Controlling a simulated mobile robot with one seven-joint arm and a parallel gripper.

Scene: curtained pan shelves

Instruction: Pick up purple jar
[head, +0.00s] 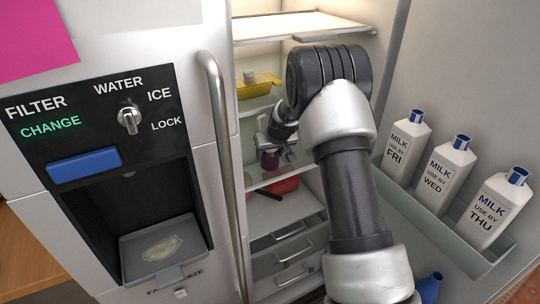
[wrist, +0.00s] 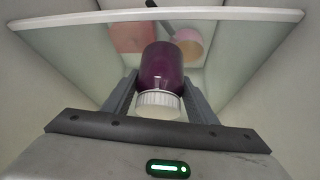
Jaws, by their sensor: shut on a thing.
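The purple jar (wrist: 162,68) has a white ribbed lid (wrist: 158,103) and sits between the two fingers of my gripper (wrist: 160,95) in the wrist view. The fingers are shut on it from both sides. In the head view the purple jar (head: 270,160) shows below my gripper (head: 275,145), inside the open fridge at a middle glass shelf (head: 290,172). My arm reaches in from the right and hides part of the shelf. I cannot tell whether the jar still touches the glass.
A yellow dish (head: 257,85) stands on a shelf above, a red pan (head: 283,186) below. Drawers (head: 285,262) lie at the bottom. Milk bottles (head: 447,172) fill the door rack at right. The fridge handle (head: 222,160) is at left.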

